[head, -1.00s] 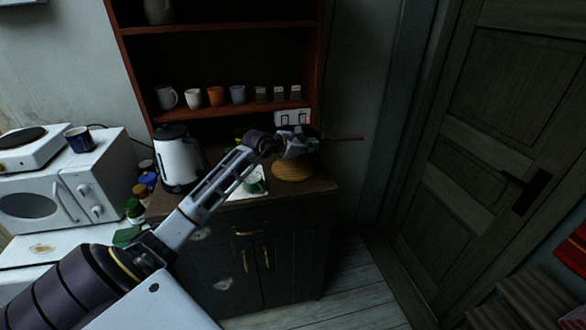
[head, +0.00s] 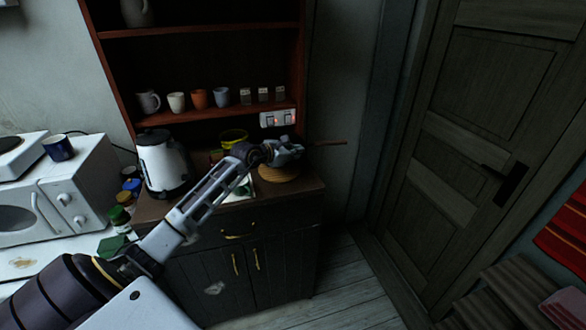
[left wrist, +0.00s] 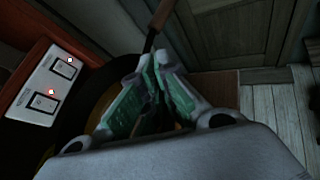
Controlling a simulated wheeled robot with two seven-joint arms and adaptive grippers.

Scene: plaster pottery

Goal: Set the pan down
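The pan (head: 233,136) shows in the head view as a yellowish round rim behind my left forearm, above the cabinet top. Its thin brown handle (head: 328,143) sticks out to the right of my left gripper (head: 290,150). In the left wrist view the handle (left wrist: 158,20) runs down to the fingertips of my left gripper (left wrist: 155,65), which look closed around it. Whether the pan touches anything beneath is hidden. My right gripper is not in view.
A round wooden board (head: 278,173) lies on the cabinet top (head: 305,186) below the gripper. A white kettle (head: 162,162) stands left of it. Mugs (head: 200,99) line the shelf above. A switch panel (head: 278,118) is on the shelf unit behind.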

